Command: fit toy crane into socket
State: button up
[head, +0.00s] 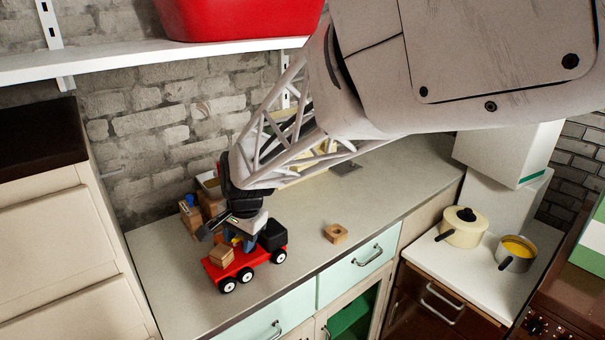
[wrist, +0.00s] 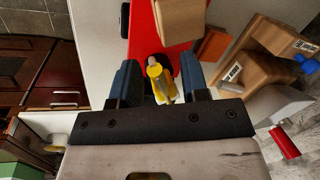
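A red toy truck (head: 235,265) with black and white wheels stands on the grey counter, and its red bed also shows in the wrist view (wrist: 172,30). A small yellow piece with a grey tip, seemingly the toy crane (wrist: 157,80), is between my fingers over the truck; in the head view only a bit of yellow shows. My gripper (wrist: 157,78) points down at the truck, its two blue fingers apart on either side of the yellow piece, with narrow gaps visible. The socket is not clearly seen; whether the crane sits in it I cannot tell.
A wooden block (head: 222,254) lies on the truck's front. Cardboard boxes (head: 211,203) stand close behind, against the brick wall. A small wooden block with a hole (head: 335,233) lies to the right on otherwise bare counter. A shelf (head: 150,60) with a red tub hangs above.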

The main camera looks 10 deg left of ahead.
jog(key=shift+r, duration=0.1)
jog(key=v, duration=0.7)
jog(key=shift+r, duration=0.3)
jog(key=shift+d, duration=0.2)
dwell(0.6)
jog(key=s+d+r+n+t, duration=0.1)
jog(key=s+d, duration=0.2)
jog(key=d, duration=0.8)
jog(key=s+d+r+n, duration=0.1)
jog(key=s+d+r, duration=0.15)
jog(key=d, duration=0.95)
jog(key=s+d+f+n+h, duration=0.1)
jog(key=s+d+f+h, duration=0.1)
jog(key=s+d, duration=1.2)
jog(key=shift+s+d+f+n+t, duration=0.15)
jog(key=shift+d+f+n+t, duration=0.25)
jog(key=shift+f, duration=0.45)
